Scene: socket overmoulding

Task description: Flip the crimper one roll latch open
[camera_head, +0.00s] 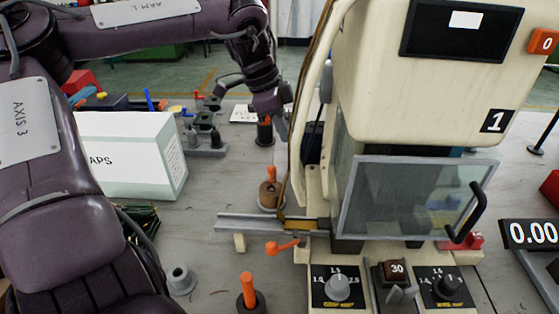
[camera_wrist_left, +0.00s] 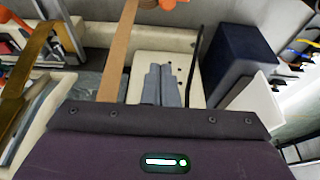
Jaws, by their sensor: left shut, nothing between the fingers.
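Crimper one (camera_head: 415,90) is the cream machine marked 1, with a clear guard (camera_head: 410,200) at its front. An orange lever (camera_head: 284,246) sits low at its left front. An orange part (camera_wrist_left: 165,4) also shows at the top edge of the left wrist view. I cannot tell which orange part is the roll latch. My left gripper (camera_head: 283,133) is behind the left side of the crimper, partly hidden. In the left wrist view its two grey fingers (camera_wrist_left: 162,86) are together and empty, over a cream surface. My right gripper is out of view.
A brown strip (camera_wrist_left: 118,50) runs close beside the left fingers. A dark blue block (camera_wrist_left: 238,58) stands to their right. A white box (camera_head: 130,150) stands under my left arm, and orange-handled posts (camera_head: 248,290) stand on the grey table.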

